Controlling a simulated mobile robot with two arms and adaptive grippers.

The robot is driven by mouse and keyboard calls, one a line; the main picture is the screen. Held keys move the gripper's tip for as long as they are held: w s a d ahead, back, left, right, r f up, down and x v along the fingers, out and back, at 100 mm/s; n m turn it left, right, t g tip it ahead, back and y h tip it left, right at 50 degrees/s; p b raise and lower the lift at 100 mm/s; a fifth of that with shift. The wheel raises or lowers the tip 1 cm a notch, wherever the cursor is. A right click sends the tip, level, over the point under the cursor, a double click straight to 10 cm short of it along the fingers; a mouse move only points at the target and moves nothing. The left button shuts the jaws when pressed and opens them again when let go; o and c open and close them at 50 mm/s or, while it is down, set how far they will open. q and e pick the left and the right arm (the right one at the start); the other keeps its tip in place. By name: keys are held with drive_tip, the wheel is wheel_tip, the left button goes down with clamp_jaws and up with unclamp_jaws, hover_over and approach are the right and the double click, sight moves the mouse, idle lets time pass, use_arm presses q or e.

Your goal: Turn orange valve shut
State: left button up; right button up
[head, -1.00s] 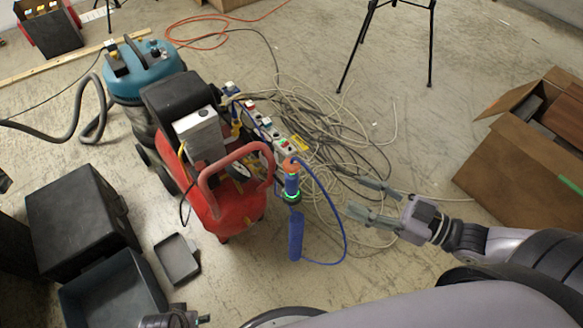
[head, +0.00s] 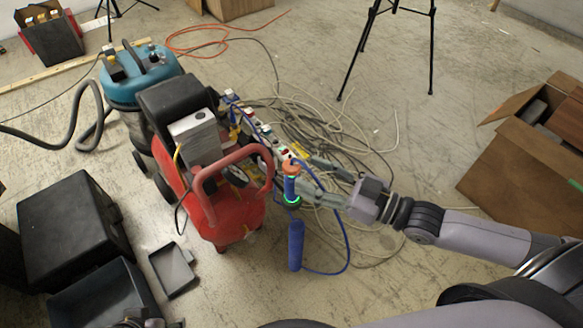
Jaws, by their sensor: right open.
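The orange valve (head: 290,167) sits on top of a blue upright fitting with a glowing green ring, beside the red compressor (head: 232,212). A blue hose and a blue cylinder (head: 296,245) hang below the fitting. My right gripper (head: 306,178) reaches in from the right, its open fingers pointing left toward the valve, with the fingertips close to the fitting. I cannot tell whether they touch it. Only a small dark part of my left arm shows at the bottom left edge; its fingers are not visible.
Tangled cables (head: 345,140) lie on the floor behind my gripper. A blue vacuum (head: 140,75) stands behind the compressor. A black case (head: 75,230) and a small tray (head: 174,270) are at left. A cardboard box (head: 515,165) is at right. A tripod (head: 372,45) stands at the back.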

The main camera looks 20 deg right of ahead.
sight(299, 170)
drive_tip(key=shift+b+x, duration=0.4)
drive_tip(key=shift+x, duration=2.4)
drive_tip(key=shift+f, duration=0.1)
drive_tip(key=shift+c, duration=0.2)
drive_tip(key=c, duration=1.1)
drive_tip(key=shift+c, duration=0.2)
